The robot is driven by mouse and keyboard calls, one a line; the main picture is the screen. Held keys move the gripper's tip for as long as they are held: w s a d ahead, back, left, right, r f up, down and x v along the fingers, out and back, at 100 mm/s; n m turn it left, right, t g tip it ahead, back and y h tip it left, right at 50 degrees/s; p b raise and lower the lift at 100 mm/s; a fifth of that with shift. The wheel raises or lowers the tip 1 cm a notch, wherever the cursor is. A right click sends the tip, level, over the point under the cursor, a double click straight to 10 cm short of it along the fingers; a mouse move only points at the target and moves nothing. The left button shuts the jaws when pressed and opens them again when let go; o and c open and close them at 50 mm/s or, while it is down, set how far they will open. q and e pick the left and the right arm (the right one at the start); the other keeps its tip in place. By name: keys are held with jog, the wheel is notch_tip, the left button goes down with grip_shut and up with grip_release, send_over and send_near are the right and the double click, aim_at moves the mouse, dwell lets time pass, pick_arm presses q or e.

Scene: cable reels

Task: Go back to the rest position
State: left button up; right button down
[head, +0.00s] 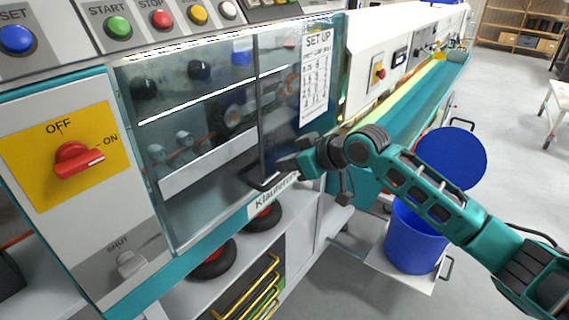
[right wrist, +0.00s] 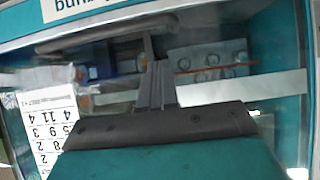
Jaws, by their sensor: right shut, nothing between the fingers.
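My right gripper (head: 288,166) is in front of the glass-doored machine cabinet (head: 215,185), near the door's dark handle (head: 264,181). In the right wrist view its fingers (right wrist: 153,62) are together and empty, with the glass front and a grey bar handle (right wrist: 100,37) behind them. I cannot tell whether the fingertips touch the handle. The teal right arm reaches in from the lower right. The door looks closed. My left gripper is not in view.
A red OFF/ON switch (head: 78,160) is at left, with push buttons (head: 118,27) above. A blue bin (head: 412,238) and round blue lid (head: 452,157) are near my right arm. Black reels (head: 212,262) sit below the cabinet. Open floor (head: 505,110) lies to the right.

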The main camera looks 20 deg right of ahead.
jog(key=v, duration=0.8)
jog(key=s+a+f+m+t+h, duration=0.1)
jog(key=s+a+f, duration=0.15)
jog(key=f, duration=0.55)
jog(key=s+a+f+m+t, duration=0.15)
jog(key=s+f, duration=0.25)
jog(key=f, duration=0.5)
jog(key=s+d+f+m+h, duration=0.2)
jog(key=s+f+h, duration=0.2)
jog(key=s+f, duration=0.8)
jog(key=s, duration=0.3)
jog(key=shift+s+g, duration=0.3)
jog(key=shift+g, duration=0.05)
jog(key=shift+a+m, duration=0.1)
jog(key=shift+m, duration=0.15)
jog(key=shift+w+a, duration=0.1)
